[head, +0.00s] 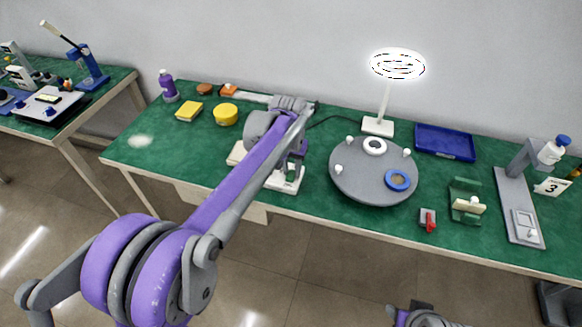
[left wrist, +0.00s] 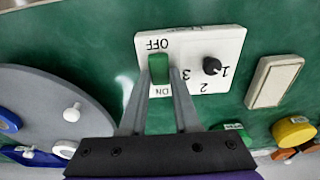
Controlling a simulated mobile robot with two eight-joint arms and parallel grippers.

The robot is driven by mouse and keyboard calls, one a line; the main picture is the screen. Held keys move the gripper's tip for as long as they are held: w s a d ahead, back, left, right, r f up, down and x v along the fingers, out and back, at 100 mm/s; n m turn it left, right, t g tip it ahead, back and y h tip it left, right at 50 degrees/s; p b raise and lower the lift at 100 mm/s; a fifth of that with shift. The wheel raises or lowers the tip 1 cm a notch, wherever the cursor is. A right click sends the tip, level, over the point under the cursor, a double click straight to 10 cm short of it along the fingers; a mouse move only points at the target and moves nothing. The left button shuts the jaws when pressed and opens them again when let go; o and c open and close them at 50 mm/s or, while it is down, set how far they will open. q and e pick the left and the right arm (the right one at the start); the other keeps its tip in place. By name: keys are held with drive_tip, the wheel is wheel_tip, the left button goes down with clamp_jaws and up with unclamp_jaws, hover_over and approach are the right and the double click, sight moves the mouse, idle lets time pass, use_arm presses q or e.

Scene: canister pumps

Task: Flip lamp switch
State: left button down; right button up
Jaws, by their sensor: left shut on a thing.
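The ring lamp (head: 397,64) stands at the back of the green bench on a white base (head: 378,126), and its ring glows white. A white switch plate (head: 287,183) lies on the bench, partly hidden by my left arm. In the left wrist view the plate (left wrist: 215,45) carries a green rocker switch (left wrist: 158,68) between the words OFF and ON, and a black dial knob (left wrist: 211,66) marked 1, 2, 3. My left gripper (left wrist: 160,80) is at the plate, its two fingers shut on the green switch. My right gripper's fingers are out of view.
A grey turntable (head: 345,180) stands right of the plate, and a cream block (head: 237,153) left of it. A blue tray (head: 445,142), a green holder (head: 466,205), a red-handled clamp (head: 428,220) and a grey stand (head: 517,205) fill the right.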

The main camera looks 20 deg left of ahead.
sight(291, 176)
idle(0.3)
use_arm(q)
drive_tip(key=c, duration=0.6)
unclamp_jaws()
drive_tip(key=shift+c, duration=0.2)
wheel_tip(291, 176, up, 11)
drive_tip(key=s+p, duration=0.1)
drive_tip(key=shift+f, duration=0.1)
